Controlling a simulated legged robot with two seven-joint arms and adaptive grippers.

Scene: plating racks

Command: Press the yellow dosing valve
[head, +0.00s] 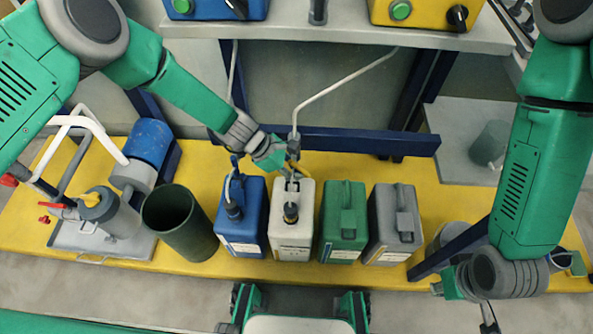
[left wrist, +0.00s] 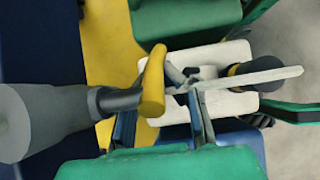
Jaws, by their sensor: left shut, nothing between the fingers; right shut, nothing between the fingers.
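The yellow dosing valve shows in the left wrist view as a yellow handle (left wrist: 153,82) on the end of a grey pipe fitting. In the head view only a little of the yellow handle (head: 304,170) shows beside my left gripper (head: 291,170), above the white canister (head: 291,234). My left gripper is shut and empty. In the left wrist view its fingertips (left wrist: 184,84) lie close beside the handle; I cannot tell whether they touch it. My right gripper (head: 442,287) is low at the right, partly seen, shut and empty.
Blue (head: 240,235), green (head: 343,230) and grey (head: 395,230) canisters flank the white one on the yellow bench (head: 185,258). A pale pipe (head: 340,88) bends down to the valve area. A dark green bin (head: 180,222) and a metal tray (head: 92,243) stand left.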

